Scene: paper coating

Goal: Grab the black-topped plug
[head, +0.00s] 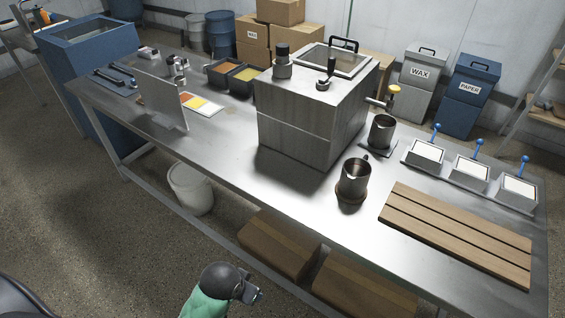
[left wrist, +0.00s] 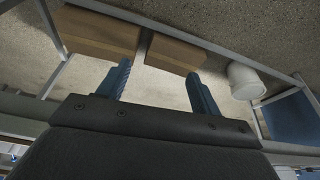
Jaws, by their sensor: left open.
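The black-topped plug (head: 282,60) stands upright on the left part of the top of a large metal box (head: 300,130). It has a dark cap over a grey metal body. My left gripper (head: 252,291) is at the bottom of the head view, in front of the table, far from the plug. In the left wrist view its two blue fingers (left wrist: 158,75) are apart with nothing between them. The plug is not visible in that view. My right gripper is not in view.
A handled lid (head: 332,60) and a small black-handled fitting (head: 326,74) are also on the box. The table edge, cardboard boxes (left wrist: 98,33) and white bucket (left wrist: 245,80) are near the left gripper.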

